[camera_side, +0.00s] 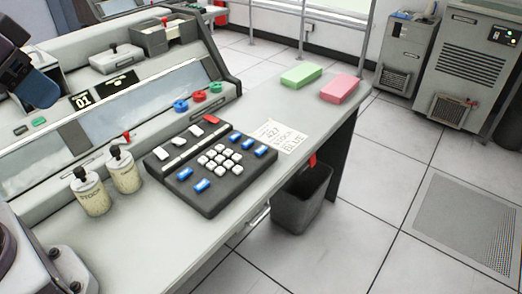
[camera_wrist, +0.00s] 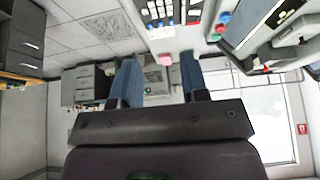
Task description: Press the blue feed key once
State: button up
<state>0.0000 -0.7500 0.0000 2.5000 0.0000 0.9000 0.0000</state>
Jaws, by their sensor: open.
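A dark key panel (camera_side: 222,186) lies on the grey desk in the side view. It carries several blue keys, a block of white keys and a red key. Blue keys sit near its front left (camera_side: 202,185) and along its right side (camera_side: 261,151); I cannot read which is the feed key. The panel also shows at the top of the wrist view (camera_wrist: 152,24). My gripper (camera_wrist: 158,60) is open and empty, its two blue fingers apart. In the side view a dark blue part of it shows at the upper left, well away from the keys.
Two jars (camera_side: 93,196) with plungers stand left of the panel. Coloured knobs (camera_side: 181,106) sit behind the panel. A bin (camera_side: 302,198) stands below the desk edge.

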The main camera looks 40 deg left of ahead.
grip_shut()
dwell(1.5)
